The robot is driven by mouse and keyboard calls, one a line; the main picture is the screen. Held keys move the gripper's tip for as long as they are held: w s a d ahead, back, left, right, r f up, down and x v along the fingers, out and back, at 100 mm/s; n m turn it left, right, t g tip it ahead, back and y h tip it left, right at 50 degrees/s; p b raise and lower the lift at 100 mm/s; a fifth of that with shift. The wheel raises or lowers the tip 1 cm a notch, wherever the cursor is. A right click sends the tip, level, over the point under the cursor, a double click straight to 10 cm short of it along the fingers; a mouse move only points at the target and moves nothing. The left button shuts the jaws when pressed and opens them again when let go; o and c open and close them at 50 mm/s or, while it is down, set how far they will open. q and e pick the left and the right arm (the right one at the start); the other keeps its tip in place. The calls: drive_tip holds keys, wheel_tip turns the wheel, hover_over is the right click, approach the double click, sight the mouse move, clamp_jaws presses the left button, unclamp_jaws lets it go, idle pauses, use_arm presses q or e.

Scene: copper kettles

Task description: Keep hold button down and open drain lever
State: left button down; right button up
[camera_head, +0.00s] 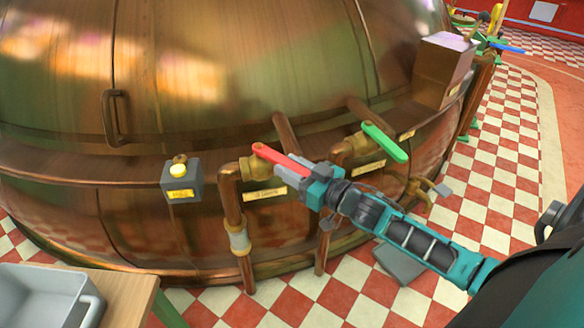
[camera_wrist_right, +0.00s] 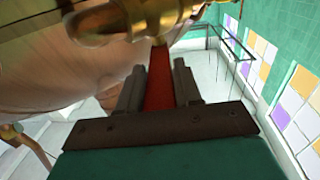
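The grey box (camera_head: 183,184) with a round yellow button (camera_head: 178,170) and a yellow label is fixed to the copper kettle's side; nothing touches the button. A red lever (camera_head: 278,158) sits on a brass valve (camera_head: 250,168) to its right. My right gripper (camera_head: 298,172) is at the red lever's right-hand end. In the right wrist view, the red lever (camera_wrist_right: 159,80) lies between both fingers with no clear gap, and the valve body (camera_wrist_right: 120,22) is just beyond. A green lever (camera_head: 384,142) is on another valve to the right. My left gripper is not in view.
The copper kettle (camera_head: 230,75) fills the back. Copper pipes (camera_head: 232,205) run down below the valves. A grey bin (camera_head: 38,292) stands on a wooden table (camera_head: 130,290) at lower left. A brown box (camera_head: 441,72) sits at right. Checkered floor is open at right.

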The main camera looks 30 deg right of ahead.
drive_tip(key=shift+f, duration=0.1)
clamp_jaws()
